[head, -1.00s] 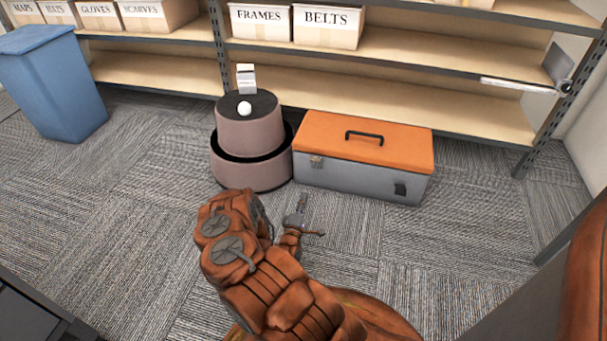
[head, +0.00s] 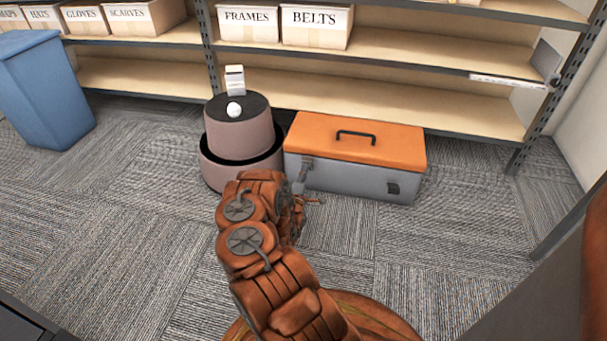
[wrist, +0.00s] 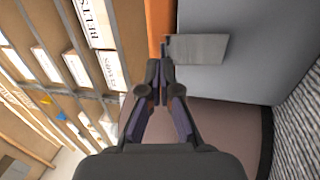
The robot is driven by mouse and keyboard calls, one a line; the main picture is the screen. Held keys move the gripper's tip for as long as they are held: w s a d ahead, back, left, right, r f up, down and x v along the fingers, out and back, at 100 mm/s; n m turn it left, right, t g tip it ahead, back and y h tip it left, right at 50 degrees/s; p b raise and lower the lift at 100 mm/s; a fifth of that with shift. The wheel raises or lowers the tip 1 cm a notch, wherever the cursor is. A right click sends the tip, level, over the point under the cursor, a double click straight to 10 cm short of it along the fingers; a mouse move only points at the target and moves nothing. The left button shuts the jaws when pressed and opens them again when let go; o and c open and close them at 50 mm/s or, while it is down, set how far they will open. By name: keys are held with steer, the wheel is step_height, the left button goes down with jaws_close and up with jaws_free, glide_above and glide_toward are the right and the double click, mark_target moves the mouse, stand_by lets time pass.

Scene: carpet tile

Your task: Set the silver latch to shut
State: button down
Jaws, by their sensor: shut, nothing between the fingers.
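The silver latch (head: 307,164) is on the left part of the front of an orange-lidded grey toolbox (head: 356,138). In the wrist view the latch (wrist: 198,49) is a grey plate reaching from the lid's edge across the grey body. I cannot tell whether it lies flat against the body. My gripper (wrist: 163,68) is shut and empty, its tips right by the latch's lid-side end; contact is unclear. In the head view my arm hides most of the gripper, low in front of the toolbox's left end.
A dark latch (head: 393,188) is on the toolbox's right front. A round two-tier stand (head: 240,140) with a white ball (head: 234,109) and small box (head: 235,80) stands close at left. Shelving (head: 400,85) is behind; a blue bin (head: 45,90) is far left. Carpet at right is clear.

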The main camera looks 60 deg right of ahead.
steer(key=shift+w+d+r, duration=0.1)
steer(key=shift+w+d, duration=0.05)
steer(key=shift+d, duration=0.4)
